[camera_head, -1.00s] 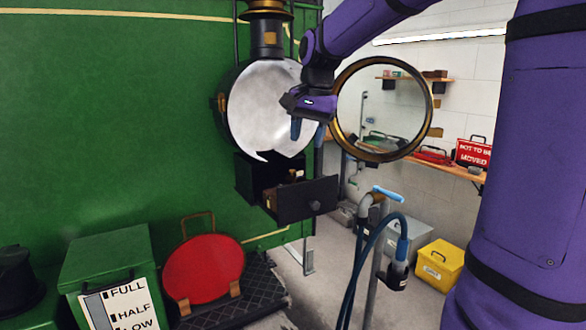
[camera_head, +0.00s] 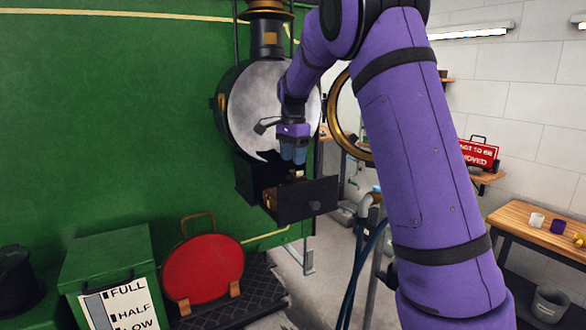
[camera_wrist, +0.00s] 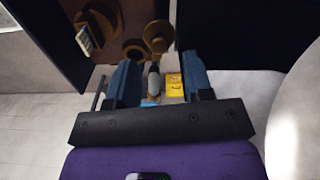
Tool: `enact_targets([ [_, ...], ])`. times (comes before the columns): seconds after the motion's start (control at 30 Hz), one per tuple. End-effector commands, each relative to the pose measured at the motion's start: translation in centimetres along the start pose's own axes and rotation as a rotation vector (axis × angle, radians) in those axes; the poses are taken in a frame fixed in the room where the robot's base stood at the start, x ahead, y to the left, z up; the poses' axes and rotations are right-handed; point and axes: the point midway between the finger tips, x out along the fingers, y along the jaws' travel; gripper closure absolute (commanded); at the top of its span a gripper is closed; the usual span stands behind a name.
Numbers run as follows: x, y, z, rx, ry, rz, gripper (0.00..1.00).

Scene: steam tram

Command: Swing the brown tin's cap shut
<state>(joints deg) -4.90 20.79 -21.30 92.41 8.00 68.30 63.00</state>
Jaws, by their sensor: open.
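The brown tin seems to be among the brown things in the open black drawer (camera_head: 295,203) below the round green-tram door opening. In the wrist view, a round brown disc (camera_wrist: 158,37), perhaps the tin's cap, stands beside a dark brown ring (camera_wrist: 134,50) near the drawer's edge. I cannot tell for sure which part is the cap or how far it is swung. My gripper (camera_head: 293,155) is open and empty, its fingers pointing down just above the drawer. In the wrist view, the fingers (camera_wrist: 160,80) are on the near side of the brown disc, apart from it.
The large round brass-rimmed door (camera_head: 343,115) stands open to the right of the drawer, partly behind my arm. A pipe stand with a blue hose (camera_head: 362,270) is on the floor at the right. A red round plate (camera_head: 203,268) leans at the lower left.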

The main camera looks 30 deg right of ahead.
Motion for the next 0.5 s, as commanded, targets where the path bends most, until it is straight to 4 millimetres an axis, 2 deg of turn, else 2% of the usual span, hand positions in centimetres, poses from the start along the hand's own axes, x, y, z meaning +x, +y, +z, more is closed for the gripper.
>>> enact_targets([
  [0.2,2.9,0.1,0.0,-0.001,0.000,0.003,0.53],
  [0.5,3.8,0.0,0.0,-0.002,0.000,0.000,0.53],
])
